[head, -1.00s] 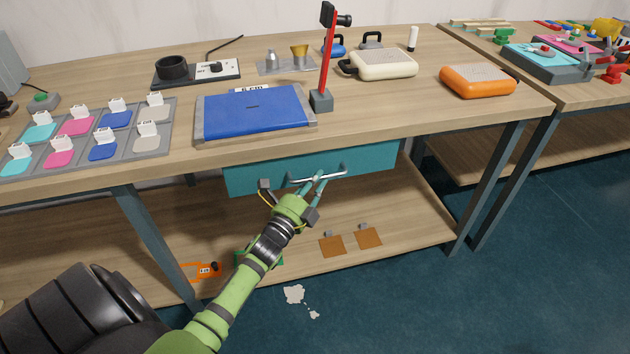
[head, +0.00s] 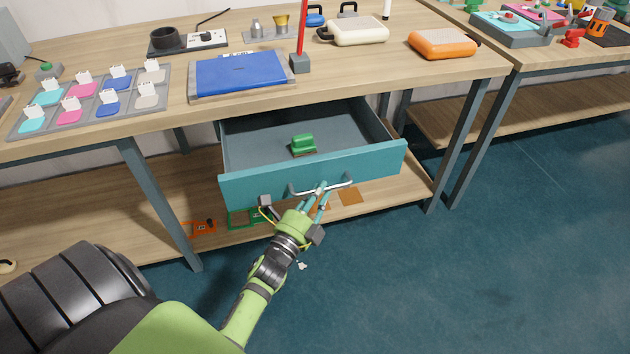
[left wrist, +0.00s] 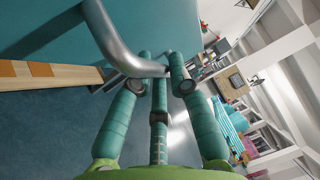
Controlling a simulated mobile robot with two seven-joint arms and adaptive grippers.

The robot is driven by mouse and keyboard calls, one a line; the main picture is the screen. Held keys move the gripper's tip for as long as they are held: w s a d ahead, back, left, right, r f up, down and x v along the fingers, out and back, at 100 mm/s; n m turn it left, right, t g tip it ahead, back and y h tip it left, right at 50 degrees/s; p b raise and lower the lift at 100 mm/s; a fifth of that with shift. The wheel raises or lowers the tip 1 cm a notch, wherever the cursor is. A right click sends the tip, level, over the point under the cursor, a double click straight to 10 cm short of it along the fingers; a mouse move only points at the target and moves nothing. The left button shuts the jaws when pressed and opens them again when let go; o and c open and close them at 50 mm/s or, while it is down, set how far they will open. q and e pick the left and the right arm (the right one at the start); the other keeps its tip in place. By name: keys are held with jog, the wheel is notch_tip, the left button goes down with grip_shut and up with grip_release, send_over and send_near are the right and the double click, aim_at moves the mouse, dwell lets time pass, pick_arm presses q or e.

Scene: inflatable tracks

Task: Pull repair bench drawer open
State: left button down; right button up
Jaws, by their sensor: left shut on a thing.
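The teal repair bench drawer (head: 250,186) hangs under the bench top and stands well out from it, its grey inside showing. A green block-like thing (head: 303,145) lies in the drawer. The silver bar handle (head: 335,186) is on the drawer front; it also shows close up in the left wrist view (left wrist: 112,40). My left gripper (head: 322,192) is at the handle, with its teal fingers shut on the bar; the fingers (left wrist: 160,75) lie around the bar's end in the left wrist view. My right gripper is not in view.
The wooden bench top (head: 130,125) carries a blue mat (head: 240,74), a tray of coloured swatches (head: 90,98), and cream (head: 353,31) and orange (head: 443,44) cases. A lower shelf (head: 110,215) lies below the drawer. Blue floor (head: 480,260) is clear at the right.

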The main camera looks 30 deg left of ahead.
pick_arm(q)
jog(key=shift+s+d, duration=0.8)
jog(key=shift+d, duration=0.1)
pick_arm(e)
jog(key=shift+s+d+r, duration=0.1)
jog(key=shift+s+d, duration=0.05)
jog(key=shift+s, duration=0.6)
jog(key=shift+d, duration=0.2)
pick_arm(q)
jog(key=c, duration=1.4)
grip_release()
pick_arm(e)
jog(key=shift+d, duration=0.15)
pick_arm(q)
jog(key=s, duration=0.4)
jog(key=s+f, duration=0.1)
jog(key=s, duration=0.7)
jog(key=shift+d+f, duration=0.25)
jog(key=shift+d, duration=0.15)
jog(key=shift+w, duration=0.1)
